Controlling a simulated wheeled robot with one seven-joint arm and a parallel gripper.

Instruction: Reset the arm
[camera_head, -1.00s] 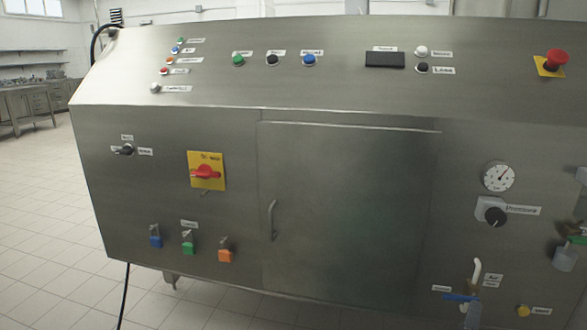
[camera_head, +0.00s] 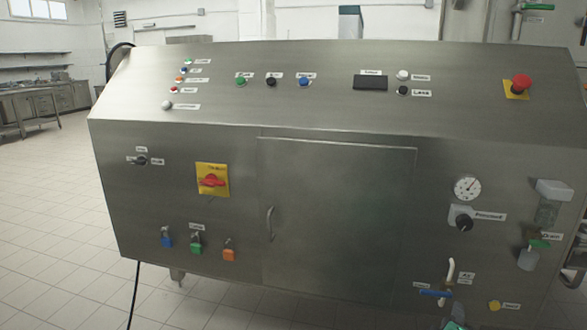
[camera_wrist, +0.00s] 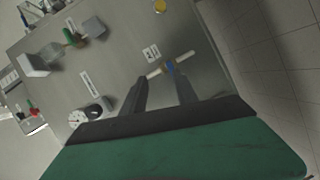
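My gripper (camera_wrist: 162,86) shows in the wrist view as two dark fingers, parted with nothing held between them. Its green and black body fills the bottom of that view. The fingers point toward the steel machine front, near the valve with a blue and a white handle (camera_wrist: 168,68). That valve sits beyond the fingertips; whether they touch it I cannot tell. In the head view the valve (camera_head: 437,292) is at the lower right of the machine (camera_head: 335,210).
The pressure gauge (camera_head: 467,188), pressure knob (camera_head: 461,218), green-handled valve (camera_head: 540,244) and yellow button (camera_head: 494,306) crowd the machine's right side. A red emergency stop (camera_head: 521,82) is above. Open tiled floor (camera_head: 50,210) lies to the left.

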